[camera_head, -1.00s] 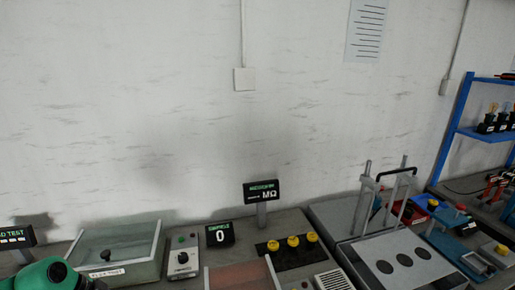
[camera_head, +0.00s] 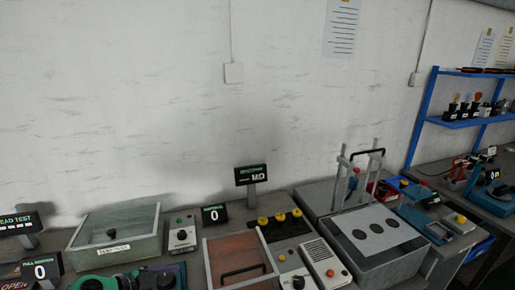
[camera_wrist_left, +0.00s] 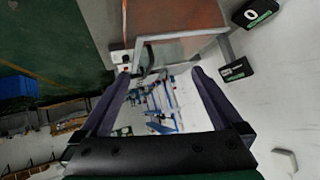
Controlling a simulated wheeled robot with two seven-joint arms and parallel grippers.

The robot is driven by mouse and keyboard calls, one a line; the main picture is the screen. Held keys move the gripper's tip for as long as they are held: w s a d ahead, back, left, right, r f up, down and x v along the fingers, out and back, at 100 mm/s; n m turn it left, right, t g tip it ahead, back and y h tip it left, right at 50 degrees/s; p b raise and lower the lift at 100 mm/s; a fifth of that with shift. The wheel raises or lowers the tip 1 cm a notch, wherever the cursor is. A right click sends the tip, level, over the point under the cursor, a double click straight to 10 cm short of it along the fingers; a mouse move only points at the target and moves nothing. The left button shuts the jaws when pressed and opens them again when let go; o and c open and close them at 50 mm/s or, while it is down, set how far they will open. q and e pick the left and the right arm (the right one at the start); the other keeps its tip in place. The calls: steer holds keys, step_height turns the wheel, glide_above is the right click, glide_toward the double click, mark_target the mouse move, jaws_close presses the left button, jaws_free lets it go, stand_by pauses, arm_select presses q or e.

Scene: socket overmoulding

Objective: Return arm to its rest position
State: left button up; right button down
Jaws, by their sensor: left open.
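My left arm shows as a green part (camera_head: 100,283) at the bottom left of the head view, at the front of the bench. Its fingers cannot be made out there. In the left wrist view my left gripper (camera_wrist_left: 162,73) has its two dark fingers spread well apart. Nothing is held between them. A clear-walled box with an orange-brown inside (camera_wrist_left: 170,18) shows beyond the fingertips. My right gripper is in neither view.
A lidded glass box (camera_head: 115,238), a zero display (camera_head: 214,214), a reddish tray with a handle (camera_head: 232,250) and yellow knobs (camera_head: 280,217) crowd the bench. A grey box with round holes (camera_head: 375,232) stands right. A blue shelf (camera_head: 470,120) is at far right.

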arm_select(q)
steer(key=w+d+r+n+t, duration=0.2)
steer(key=w+d+r+t, duration=0.1)
steer(key=d+r+t, duration=0.25)
steer(key=s+a+f+n+g+y, duration=0.4)
steer(key=s+a+f+n+y, duration=0.2)
steer(key=s+n+y, duration=0.15)
steer(key=s+f+g, duration=0.5)
steer(key=s, duration=0.7)
step_height(320, 180, down, 26)
steer(key=s+f+g+b, duration=0.1)
steer(key=s+g+b, duration=0.15)
steer(key=b, duration=0.25)
steer(key=s+a+f+b, duration=0.2)
steer(key=s+f+b, duration=0.2)
steer(key=s+f, duration=1.3)
step_height(320, 180, down, 3)
steer(key=shift+s+a+f+g, duration=0.1)
steer(key=shift+s+a+g, duration=0.2)
steer(key=shift+g, duration=0.1)
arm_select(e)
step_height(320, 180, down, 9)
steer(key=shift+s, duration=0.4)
